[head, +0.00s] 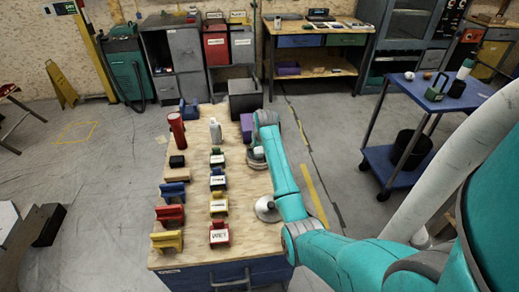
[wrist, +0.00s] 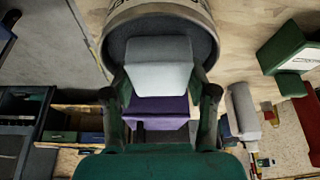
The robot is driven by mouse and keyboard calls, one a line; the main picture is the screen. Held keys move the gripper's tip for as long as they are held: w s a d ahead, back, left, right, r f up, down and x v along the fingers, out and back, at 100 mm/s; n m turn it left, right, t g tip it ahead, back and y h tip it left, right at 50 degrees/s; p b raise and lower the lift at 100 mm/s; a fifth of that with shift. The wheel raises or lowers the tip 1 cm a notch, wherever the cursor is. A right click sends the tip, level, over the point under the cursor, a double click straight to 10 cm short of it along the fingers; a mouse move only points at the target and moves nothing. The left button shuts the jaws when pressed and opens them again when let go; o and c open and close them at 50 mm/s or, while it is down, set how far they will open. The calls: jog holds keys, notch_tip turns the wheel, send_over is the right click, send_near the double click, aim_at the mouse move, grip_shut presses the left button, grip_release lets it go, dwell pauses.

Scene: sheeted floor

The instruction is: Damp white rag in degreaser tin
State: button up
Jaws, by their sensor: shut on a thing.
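In the wrist view, my gripper (wrist: 160,98) has its two dark fingers closed on the sides of a pale grey-white folded rag (wrist: 158,66). The rag lies across the dark open mouth of a round tin (wrist: 205,38), with lettering on its pale rim. I cannot tell whether the rag is inside the tin or in front of it. In the head view, my gripper (head: 257,158) is low over the right side of the wooden worktop, and the rag is too small to make out. A purple object (wrist: 160,112) shows beyond the rag, between the fingers.
The worktop (head: 196,258) bears several coloured blocks and labelled items left of my gripper, a red cylinder (head: 177,130) and a white bottle (head: 215,131). A dark grey box (head: 245,98) stands at its far end. A blue trolley (head: 396,170) stands to the right.

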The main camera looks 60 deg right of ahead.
jog(key=shift+r, duration=3.5)
